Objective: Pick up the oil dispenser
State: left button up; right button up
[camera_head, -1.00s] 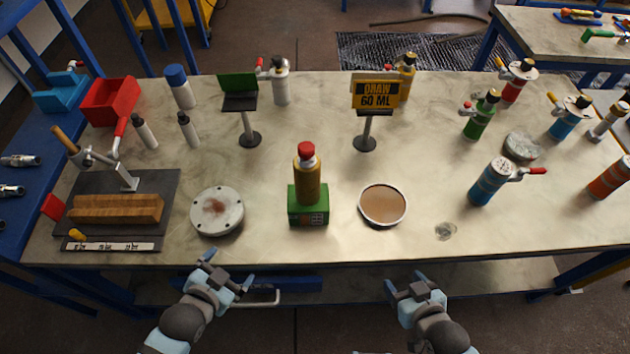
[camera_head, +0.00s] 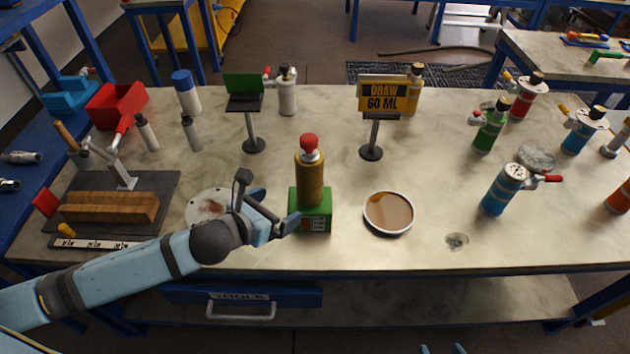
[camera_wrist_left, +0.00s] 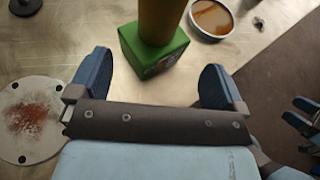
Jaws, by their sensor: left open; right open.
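The oil dispenser appears to be the amber-brown bottle with a red knob (camera_head: 310,178), upright on a green block (camera_head: 315,212) near the table's front middle. Its lower part (camera_wrist_left: 162,20) and the green block (camera_wrist_left: 145,45) show in the left wrist view; its top is cut off there. My left gripper (camera_head: 280,213) is open and empty, just left of the green block. In the left wrist view the block lies ahead of the spread fingers (camera_wrist_left: 157,78). My right gripper (camera_wrist_left: 302,115) is open at the right edge of that view, apart from the bottle.
A round pan of brown liquid (camera_head: 389,213) stands right of the green block. A white flanged disc (camera_head: 200,204) is partly behind my left arm. A "DRAW 60 ML" sign (camera_head: 383,95) and a green-topped stand (camera_head: 246,105) stand behind. Blue (camera_head: 500,192) and green (camera_head: 489,130) vessels stand right.

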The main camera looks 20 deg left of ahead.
aim_at(301, 192)
pick_arm(q)
jog(key=x, duration=0.6)
jog(key=shift+w, duration=0.15)
jog(key=x, duration=0.5)
jog(key=shift+w+d+r, duration=0.1)
jog(key=shift+w+r, duration=0.05)
jog(key=shift+w, duration=0.05)
jog(key=shift+r, duration=0.1)
jog(key=c, duration=1.2)
jog(key=shift+c, duration=0.2)
